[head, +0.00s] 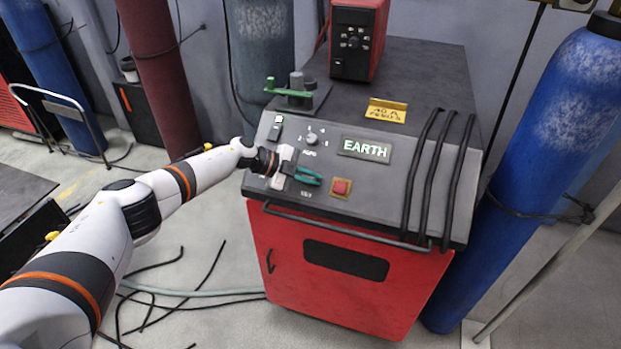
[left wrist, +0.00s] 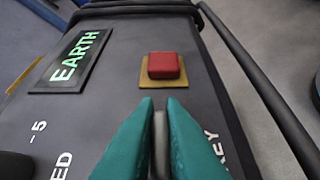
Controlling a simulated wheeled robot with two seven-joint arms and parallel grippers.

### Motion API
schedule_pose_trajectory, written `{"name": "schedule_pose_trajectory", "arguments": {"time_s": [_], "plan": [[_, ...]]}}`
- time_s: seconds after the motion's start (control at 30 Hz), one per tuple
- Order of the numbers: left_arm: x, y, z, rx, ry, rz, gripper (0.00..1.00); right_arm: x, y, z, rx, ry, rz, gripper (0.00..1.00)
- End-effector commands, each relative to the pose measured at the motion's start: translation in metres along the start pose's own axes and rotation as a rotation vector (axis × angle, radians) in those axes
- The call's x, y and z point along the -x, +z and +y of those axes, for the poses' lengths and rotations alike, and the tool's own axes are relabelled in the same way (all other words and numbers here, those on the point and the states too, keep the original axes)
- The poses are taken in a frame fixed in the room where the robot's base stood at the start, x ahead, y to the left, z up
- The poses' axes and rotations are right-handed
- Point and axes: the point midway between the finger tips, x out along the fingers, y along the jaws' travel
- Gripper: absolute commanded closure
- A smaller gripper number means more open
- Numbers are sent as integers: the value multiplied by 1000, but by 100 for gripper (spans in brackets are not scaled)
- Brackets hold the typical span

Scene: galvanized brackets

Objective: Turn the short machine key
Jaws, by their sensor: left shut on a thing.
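My left gripper (head: 309,176) reaches over the sloped front panel of the red-and-black machine (head: 350,270). Its teal fingers are closed on a narrow grey key, low on the panel. In the left wrist view the key (left wrist: 160,140) stands between the two fingers, and they press on it from both sides. Most of the key is hidden by the fingers, so its turn angle is hard to tell. A partly covered label ending in "EY" is printed beside it. My right gripper is not in view.
A red square button (head: 340,187) on a yellow plate sits right of the fingers. A dial (head: 312,138) and lit EARTH sign (head: 366,149) lie above. Black cables (head: 430,175) drape over the right side. A handle bar (head: 340,231) runs along the front edge.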

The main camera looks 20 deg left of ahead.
Motion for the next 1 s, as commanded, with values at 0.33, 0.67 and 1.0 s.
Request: {"name": "schedule_pose_trajectory", "arguments": {"time_s": [0.33, 0.67, 1.0], "plan": [[0, -3, -3, 0, -4, 6, 70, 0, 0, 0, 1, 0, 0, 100], [2, -1, -1, 0, -1, 2, 69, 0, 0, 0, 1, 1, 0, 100], [60, -4, -2, -1, 0, 5, 69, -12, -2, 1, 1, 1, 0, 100]]}}
